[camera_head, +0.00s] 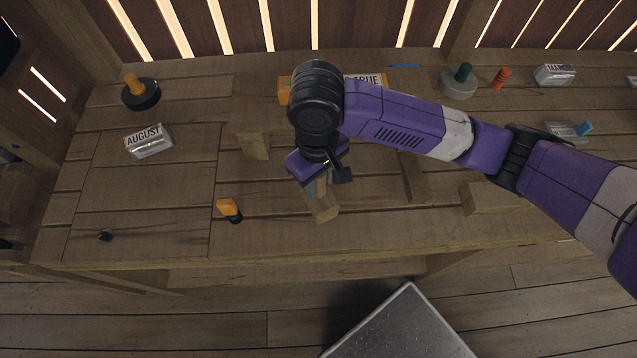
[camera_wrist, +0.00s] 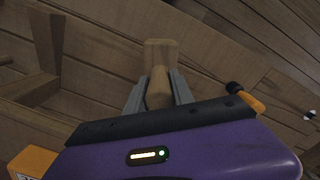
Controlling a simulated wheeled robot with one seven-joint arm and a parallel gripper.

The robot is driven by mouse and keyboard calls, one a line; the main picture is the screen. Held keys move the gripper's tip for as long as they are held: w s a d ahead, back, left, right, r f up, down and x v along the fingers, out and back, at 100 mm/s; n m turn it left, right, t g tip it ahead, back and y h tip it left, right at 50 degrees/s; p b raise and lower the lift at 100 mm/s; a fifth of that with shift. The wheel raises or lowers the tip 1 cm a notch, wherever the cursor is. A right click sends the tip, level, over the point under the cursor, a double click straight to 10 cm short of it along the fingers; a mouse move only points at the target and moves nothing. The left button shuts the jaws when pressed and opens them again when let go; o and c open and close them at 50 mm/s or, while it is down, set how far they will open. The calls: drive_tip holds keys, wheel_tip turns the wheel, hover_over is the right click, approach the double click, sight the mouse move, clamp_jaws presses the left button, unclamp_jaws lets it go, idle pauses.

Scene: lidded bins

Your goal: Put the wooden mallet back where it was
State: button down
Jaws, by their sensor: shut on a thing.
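The wooden mallet (camera_head: 322,206) is in my gripper (camera_head: 318,184), over the middle of the wooden workbench (camera_head: 150,205). In the wrist view my gripper (camera_wrist: 158,88) has its two grey fingers shut on the pale handle. The blocky mallet head (camera_wrist: 161,53) shows beyond the fingertips. In the head view the gripper and wrist hide part of the mallet. I cannot tell whether the mallet touches the bench.
An orange-and-black piece (camera_head: 229,209) lies left of the mallet. Wooden blocks stand on the bench at left (camera_head: 252,146) and right (camera_head: 490,198). The AUGUST block (camera_head: 149,142) and a black disc with an orange knob (camera_head: 141,94) are farther left. The front-left bench is mostly clear.

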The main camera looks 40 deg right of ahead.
drive_tip(key=shift+f, duration=1.1)
drive_tip(key=shift+f, duration=0.2)
drive_tip(key=c, duration=1.1)
unclamp_jaws()
